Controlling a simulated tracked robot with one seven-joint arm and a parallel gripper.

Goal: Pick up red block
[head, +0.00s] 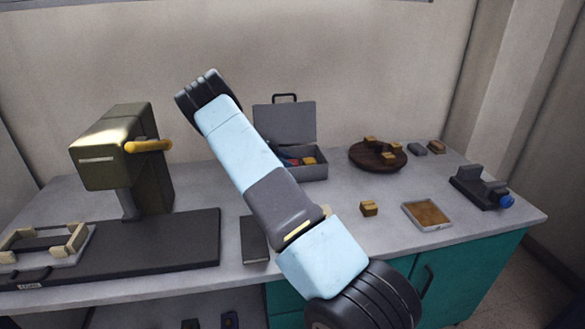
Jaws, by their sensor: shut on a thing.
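An open grey case (316,172) stands at the back middle of the bench, with its lid up. Inside it are small coloured pieces, among them a reddish one (294,161); I cannot tell whether this is the red block. My arm crosses in front of the case and hides its left part. A reddish-brown block (437,147) lies at the back right. My gripper does not show; only my arm's links and joints are in view, so what it holds cannot be seen.
A press with a yellow handle (148,146) stands at left. A round brown board (365,157) with small blocks is at back right. A tan block (369,208), a shallow tray (408,217) and a dark vise (478,190) are at right. Bare bench lies between them.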

